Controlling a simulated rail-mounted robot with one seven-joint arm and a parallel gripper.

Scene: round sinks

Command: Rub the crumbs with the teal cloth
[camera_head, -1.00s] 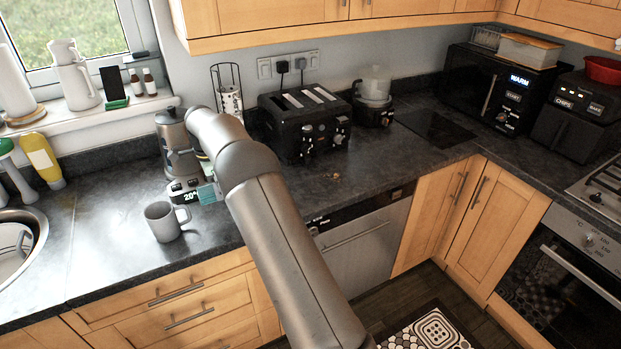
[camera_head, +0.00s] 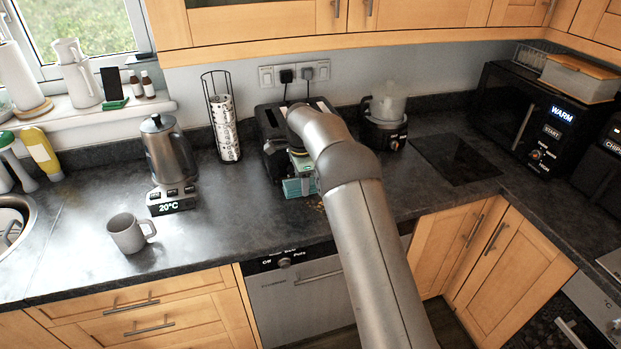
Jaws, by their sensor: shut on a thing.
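I cannot tell whether the cloth touches the worktop. A few brownish crumbs (camera_head: 321,205) show faintly just right of the cloth, beside my arm; others may be hidden behind it.
The black toaster (camera_head: 270,135) stands close behind the gripper. A kettle (camera_head: 166,150) on its base and a grey mug (camera_head: 129,233) stand to the left. A blender-like appliance (camera_head: 386,125) stands at the right. The worktop between kettle and cloth is clear.

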